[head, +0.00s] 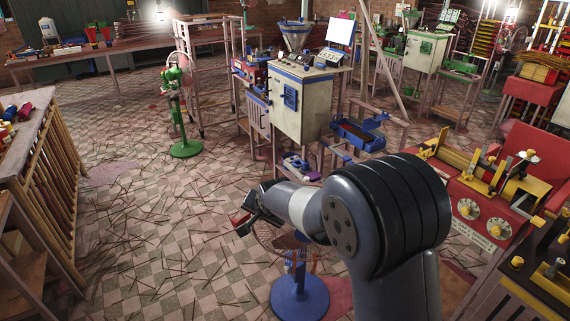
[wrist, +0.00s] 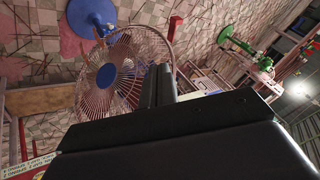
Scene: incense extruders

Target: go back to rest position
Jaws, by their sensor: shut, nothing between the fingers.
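My gripper (head: 243,222) is at the end of my arm in the middle of the head view, held out to the left above the checkered floor. Its fingers are small and dark there. In the wrist view the two black fingers of my gripper (wrist: 158,86) stand side by side, shut with nothing between them. A fan with a blue hub (wrist: 106,75) shows behind and left of the fingers in the wrist view. In the head view its blue base (head: 299,300) stands on the floor below my gripper, and its cage is partly hidden by my arm.
A cream extruder machine (head: 303,105) with a blue-rimmed hopper stands ahead. A green fan (head: 184,149) stands left of it. A wooden rack (head: 50,190) is at the left edge. A red machine with dials (head: 480,217) is close on the right. Thin sticks litter the open floor on the left.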

